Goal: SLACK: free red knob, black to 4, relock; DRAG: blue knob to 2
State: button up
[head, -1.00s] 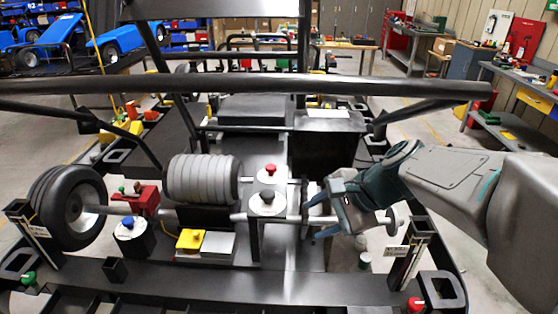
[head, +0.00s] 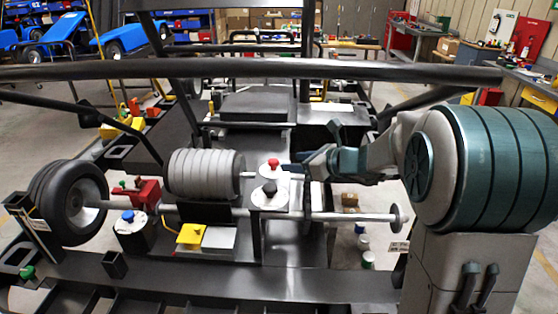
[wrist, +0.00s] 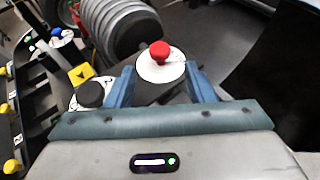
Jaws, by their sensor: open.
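The red knob (head: 273,163) stands on a round white dial at the end of the ribbed grey cylinder. The black knob (head: 269,188) is on a white dial just in front of it. The blue knob (head: 128,215) sits on a round dial at the left, near the tyre. My gripper (head: 318,164) is just right of the red knob, open and empty. In the wrist view the red knob (wrist: 159,51) lies ahead, between and beyond the blue fingertips (wrist: 160,75). The black knob (wrist: 91,94) is beside the left finger. The dial markings are too small to read.
The ribbed cylinder (head: 206,174) is left of the dials. A long axle (head: 350,217) runs in front of them. A yellow block (head: 191,234) sits front left. A thick black bar (head: 250,70) crosses above. Open floor shows at the right.

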aim_at(276, 161)
jog(key=x, duration=0.6)
jog(key=shift+a+p, duration=0.15)
jog(key=shift+p, duration=0.15)
jog(key=c, duration=0.9)
